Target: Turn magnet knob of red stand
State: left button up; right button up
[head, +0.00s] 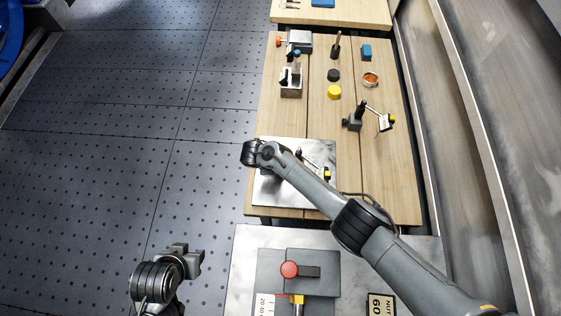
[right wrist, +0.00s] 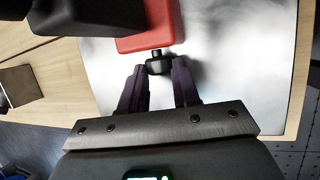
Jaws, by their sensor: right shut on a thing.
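The red stand (right wrist: 146,38) shows in part at the top of the right wrist view, over a bright metal plate (right wrist: 230,70). A small black knob (right wrist: 158,65) sticks out of its near face. My right gripper (right wrist: 160,76) is shut on the knob, with one dark finger on each side of it. In the head view my right arm crosses the metal plate (head: 262,194) and hides most of the red stand. My left gripper (head: 188,260) is over the floor at the lower left, away from the stand; its jaw opening is unclear.
Behind on the wooden table stand another indicator stand (head: 353,123), a yellow disc (head: 334,92), a black disc (head: 333,75), a copper-coloured ring (head: 370,79) and a blue block (head: 366,52). A grey fixture with a red knob (head: 289,269) is in front.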

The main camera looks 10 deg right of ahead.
jog(key=o, duration=1.1)
jog(key=shift+c, duration=0.2)
jog(key=shift+a, duration=0.1)
jog(key=shift+s+a+r, duration=0.1)
jog(key=shift+a+r, duration=0.15)
jog(key=shift+r, duration=0.35)
jog(key=p+v, duration=0.2)
jog(key=v, duration=0.7)
jog(key=shift+r, duration=0.2)
jog(key=shift+a, duration=0.1)
